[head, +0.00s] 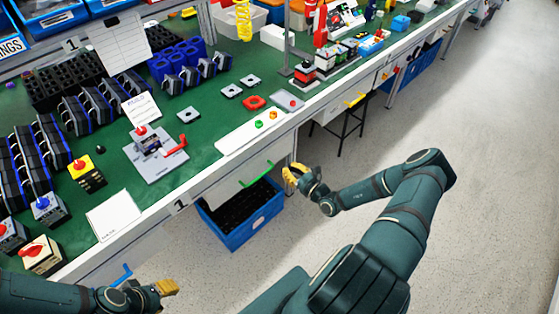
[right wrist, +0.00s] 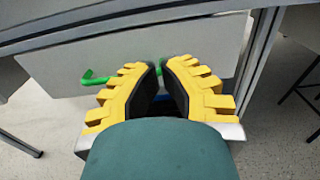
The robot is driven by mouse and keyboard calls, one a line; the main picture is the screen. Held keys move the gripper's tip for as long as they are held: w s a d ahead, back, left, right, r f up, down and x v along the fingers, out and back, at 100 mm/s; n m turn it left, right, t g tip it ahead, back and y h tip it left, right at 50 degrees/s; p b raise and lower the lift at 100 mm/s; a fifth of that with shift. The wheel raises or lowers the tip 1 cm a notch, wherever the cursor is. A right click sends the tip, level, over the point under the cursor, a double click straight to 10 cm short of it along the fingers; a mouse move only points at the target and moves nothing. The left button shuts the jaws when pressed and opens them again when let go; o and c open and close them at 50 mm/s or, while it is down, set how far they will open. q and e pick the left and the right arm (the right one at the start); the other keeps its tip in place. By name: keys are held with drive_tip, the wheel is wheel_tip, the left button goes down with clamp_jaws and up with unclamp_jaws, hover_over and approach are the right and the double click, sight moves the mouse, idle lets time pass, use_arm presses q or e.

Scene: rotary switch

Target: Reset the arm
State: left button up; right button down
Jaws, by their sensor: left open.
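My left gripper (head: 168,288) is low in the head view, near the front edge of the workbench, with its yellow fingers open and nothing seen between them. My right gripper (head: 291,177) is in front of the bench, near the drawer with the green handle. In the right wrist view its two yellow fingers (right wrist: 160,64) converge towards their tips with a narrow dark gap. No object shows between them, and I cannot tell whether they are open or shut. A rotary switch with a red knob (head: 41,253) stands at the bench's front left, apart from both grippers.
The green-topped workbench (head: 205,172) holds a grey fixture (head: 157,152) with a red handle, a blue-knobbed switch (head: 46,208) and a yellow switch (head: 86,175). A blue crate (head: 230,237) sits below the green drawer handle (head: 257,173). The floor (head: 500,150) to the right is clear.

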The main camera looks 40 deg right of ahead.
drive_tip(key=shift+s+d, duration=0.1)
drive_tip(key=shift+s, duration=1.85)
drive_tip(key=a+r+n+g+y, duration=0.1)
drive_tip(key=a+n+g+y, duration=0.9)
drive_tip(key=a, duration=1.1)
drive_tip(key=s+a+n+g+h, duration=0.5)
drive_tip(key=s+a+n+g, duration=0.6)
drive_tip(key=n, duration=0.6)
drive_tip(key=r+n+t+h, duration=0.1)
drive_tip(key=r+n, duration=0.1)
drive_tip(key=a+r+n+t, duration=0.1)
drive_tip(key=n+t, duration=0.1)
drive_tip(key=w+r+n+t+h, duration=0.1)
drive_tip(key=r+n, duration=0.1)
drive_tip(key=shift+a+r+t+h, duration=0.2)
drive_tip(key=shift+r+t+h, duration=0.1)
